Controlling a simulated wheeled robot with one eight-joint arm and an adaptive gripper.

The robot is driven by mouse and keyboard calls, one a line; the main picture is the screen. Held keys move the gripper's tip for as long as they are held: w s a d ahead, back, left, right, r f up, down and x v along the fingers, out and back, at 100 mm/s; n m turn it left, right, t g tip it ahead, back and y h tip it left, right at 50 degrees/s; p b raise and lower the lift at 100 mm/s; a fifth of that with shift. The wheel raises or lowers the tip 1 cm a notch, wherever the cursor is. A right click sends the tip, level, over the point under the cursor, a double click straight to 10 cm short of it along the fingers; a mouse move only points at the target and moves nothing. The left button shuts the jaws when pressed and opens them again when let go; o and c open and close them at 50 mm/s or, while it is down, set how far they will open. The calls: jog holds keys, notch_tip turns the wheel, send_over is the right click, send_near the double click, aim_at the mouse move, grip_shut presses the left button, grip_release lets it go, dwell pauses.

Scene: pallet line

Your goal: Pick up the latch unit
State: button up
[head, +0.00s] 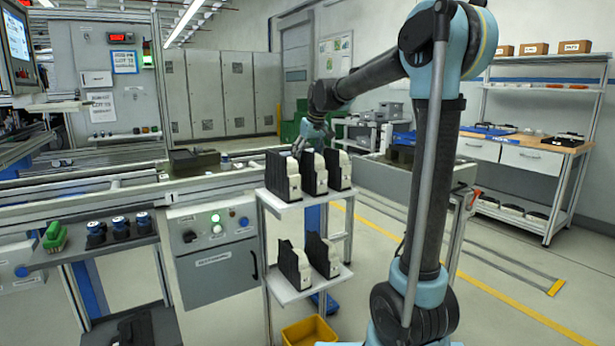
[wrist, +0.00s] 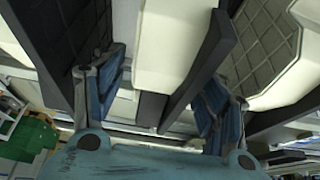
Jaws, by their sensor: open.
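Black-and-white units, which I take to be latch units, stand upright on a small white rack. Three are on its top shelf: the left (head: 283,177), middle (head: 314,173) and right (head: 339,169) units. Two more (head: 294,265) (head: 322,255) are on the lower shelf. My gripper (head: 312,137) is at the back of the top row, partly hidden by the units. In the wrist view, my gripper (wrist: 162,98) is open, with a blue-padded finger on either side of one white-and-black unit (wrist: 172,45). I cannot tell whether the pads touch it.
Neighbouring units stand close on both sides of the fingers in the wrist view. The rack's top shelf (head: 301,200) has little free room. A yellow bin (head: 310,331) is below, and a conveyor line (head: 100,190) runs at left.

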jog(key=shift+x, duration=1.95)
jog(key=shift+c, duration=0.2)
jog(key=c, duration=1.3)
